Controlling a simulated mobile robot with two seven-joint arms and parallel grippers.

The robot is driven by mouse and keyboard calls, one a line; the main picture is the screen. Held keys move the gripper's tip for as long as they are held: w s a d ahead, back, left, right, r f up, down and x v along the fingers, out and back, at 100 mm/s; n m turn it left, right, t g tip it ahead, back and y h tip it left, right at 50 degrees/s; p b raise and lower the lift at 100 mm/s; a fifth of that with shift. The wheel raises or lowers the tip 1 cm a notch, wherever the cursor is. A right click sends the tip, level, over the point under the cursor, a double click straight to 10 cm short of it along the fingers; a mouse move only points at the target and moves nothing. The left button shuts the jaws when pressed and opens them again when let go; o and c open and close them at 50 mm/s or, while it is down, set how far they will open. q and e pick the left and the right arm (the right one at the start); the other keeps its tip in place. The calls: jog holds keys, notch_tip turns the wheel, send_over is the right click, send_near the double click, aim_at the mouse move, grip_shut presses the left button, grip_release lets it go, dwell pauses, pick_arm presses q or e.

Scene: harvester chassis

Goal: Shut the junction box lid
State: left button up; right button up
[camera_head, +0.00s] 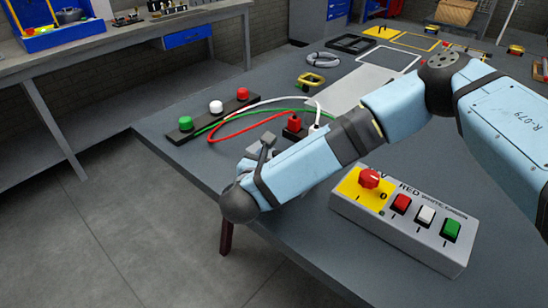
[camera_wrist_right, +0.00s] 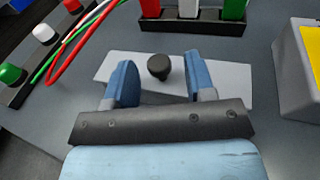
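The junction box lid (camera_wrist_right: 228,78) is a flat grey plate with a round black knob (camera_wrist_right: 158,67) in the right wrist view. It lies open on the near side of the dark junction box (camera_wrist_right: 195,22), which has red, white and green plugs in it. My right gripper (camera_wrist_right: 158,62) is open, with one blue finger on each side of the knob and a visible gap to both. In the head view my right arm covers most of the lid and box; the red plug (camera_head: 294,122) shows behind it. My left gripper is not in view.
A control box (camera_head: 405,225) with a red knob and buttons stands right of my arm. A dark strip (camera_head: 212,115) with green, white and red buttons lies at the left, and colored cables run from it to the plugs. The table edge is close in front.

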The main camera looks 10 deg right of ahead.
jog(key=shift+a+r, duration=0.1)
jog(key=shift+s+a+r+p, duration=0.15)
jog(key=shift+s+a+p, duration=0.2)
jog(key=shift+s+a, duration=0.05)
pick_arm(q)
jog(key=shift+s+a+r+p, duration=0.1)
jog(key=shift+p, duration=0.25)
pick_arm(e)
jog(key=v, duration=1.2)
jog(key=shift+s, duration=0.4)
